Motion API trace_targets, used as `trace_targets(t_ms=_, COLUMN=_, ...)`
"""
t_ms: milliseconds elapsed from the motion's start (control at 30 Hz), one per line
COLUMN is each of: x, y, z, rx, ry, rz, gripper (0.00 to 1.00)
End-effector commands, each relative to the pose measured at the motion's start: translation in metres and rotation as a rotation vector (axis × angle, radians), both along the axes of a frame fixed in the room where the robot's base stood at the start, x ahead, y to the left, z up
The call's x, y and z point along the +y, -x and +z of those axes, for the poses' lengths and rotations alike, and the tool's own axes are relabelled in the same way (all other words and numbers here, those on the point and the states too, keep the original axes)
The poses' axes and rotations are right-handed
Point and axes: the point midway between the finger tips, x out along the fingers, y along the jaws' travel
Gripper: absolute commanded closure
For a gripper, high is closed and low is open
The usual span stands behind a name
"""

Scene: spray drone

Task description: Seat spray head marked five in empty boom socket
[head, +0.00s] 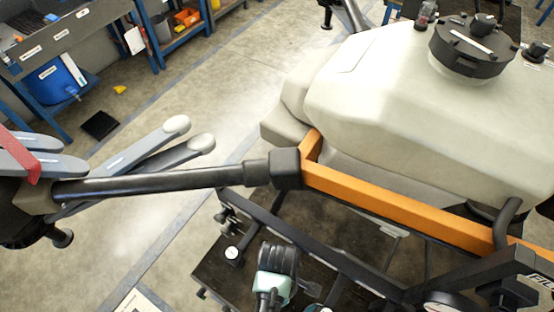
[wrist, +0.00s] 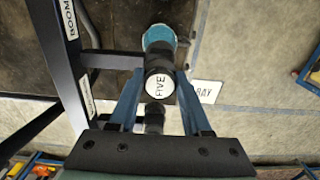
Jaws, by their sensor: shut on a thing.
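In the wrist view the spray head (wrist: 158,84) has a white round cap reading FIVE, a black body and a blue ring at its far end. My gripper (wrist: 158,98) is shut on it, with one blue finger on each side. The boom (wrist: 68,75) is a dark bar with white labels, close to the left of the spray head. In the head view the dark boom (head: 315,245) runs below the drone's orange arm. My mint and black wrist shows at the bottom centre; its fingers are hidden there. I cannot make out the empty socket in either view.
The drone's pale tank (head: 400,110) and orange arm (head: 400,196) stand above the boom. A black folded-rotor arm (head: 160,183) reaches left. A dark mat or tray top (head: 215,272) lies below. Blue shelving (head: 160,40) stands at the back left, with open floor between.

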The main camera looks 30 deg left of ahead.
Motion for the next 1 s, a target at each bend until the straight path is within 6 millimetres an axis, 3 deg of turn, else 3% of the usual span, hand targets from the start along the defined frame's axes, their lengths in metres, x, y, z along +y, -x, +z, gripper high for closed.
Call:
trace_targets(t_ms=667, x=0.000, y=0.000, z=-0.018, rx=0.000, ry=0.000, rz=0.000, gripper=1.00)
trace_targets(t_ms=700, x=0.000, y=0.000, z=-0.017, rx=0.000, ry=0.000, rz=0.000, gripper=0.44)
trace_targets(t_ms=867, x=0.000, y=0.000, z=-0.016, rx=0.000, ry=0.000, rz=0.000, gripper=0.17)
trace_targets(t_ms=1000, x=0.000, y=0.000, z=-0.016, rx=0.000, ry=0.000, rz=0.000, gripper=0.17)
